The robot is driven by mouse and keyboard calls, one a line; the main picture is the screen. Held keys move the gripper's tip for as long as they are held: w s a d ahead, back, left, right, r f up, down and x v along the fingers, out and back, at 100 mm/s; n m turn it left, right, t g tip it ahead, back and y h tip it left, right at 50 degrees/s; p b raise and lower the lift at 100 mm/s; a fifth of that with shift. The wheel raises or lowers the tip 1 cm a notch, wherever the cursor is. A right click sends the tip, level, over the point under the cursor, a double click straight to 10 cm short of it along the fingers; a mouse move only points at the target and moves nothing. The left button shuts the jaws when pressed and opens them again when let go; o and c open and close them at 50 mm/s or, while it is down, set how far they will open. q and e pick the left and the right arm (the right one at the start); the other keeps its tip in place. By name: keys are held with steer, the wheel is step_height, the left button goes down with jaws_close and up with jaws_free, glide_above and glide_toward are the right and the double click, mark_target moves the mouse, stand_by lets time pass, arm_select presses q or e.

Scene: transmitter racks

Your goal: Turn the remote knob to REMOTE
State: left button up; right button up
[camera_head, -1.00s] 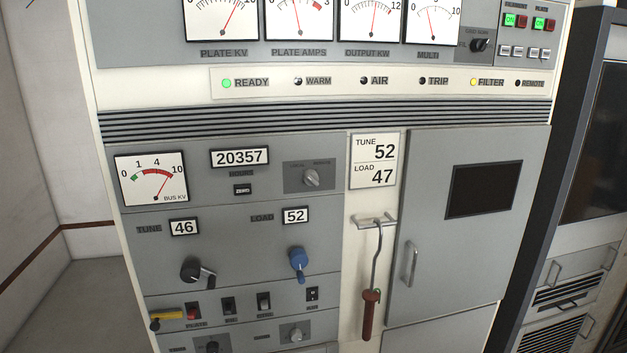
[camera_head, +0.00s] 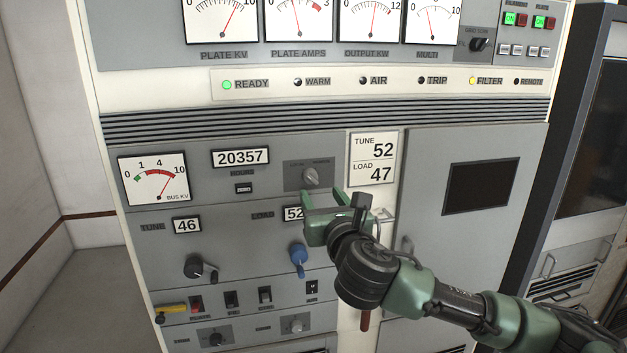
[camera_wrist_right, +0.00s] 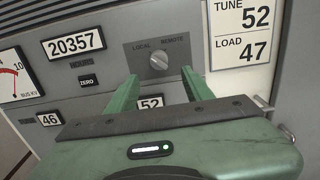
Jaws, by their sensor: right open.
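The remote knob (camera_head: 311,177) is a small grey knob on a darker plate, right of the hours counter. In the right wrist view the knob (camera_wrist_right: 158,62) sits between the printed words LOCAL, on the left, and REMOTE, on the right. Its exact pointing is hard to tell. My right gripper (camera_head: 322,196) is open and empty, just below the knob in the head view. In the right wrist view its two green fingers (camera_wrist_right: 160,88) stand apart, reaching toward the lower edge of the knob's plate, with the knob between and beyond them. My left gripper is not in view.
The TUNE/LOAD card (camera_head: 372,160) is right of the knob. A blue crank (camera_head: 299,258) and a black crank (camera_head: 199,268) are lower on the panel. A hook-hung rod behind my arm is mostly hidden. The REMOTE lamp (camera_head: 516,81) looks dark.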

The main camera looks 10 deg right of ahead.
mark_target(313, 181)
steer(key=w+p, duration=0.2)
steer(key=w, duration=0.5)
steer(key=shift+r, duration=0.15)
steer(key=shift+w, duration=0.4)
steer(key=shift+c, duration=0.2)
jaws_close()
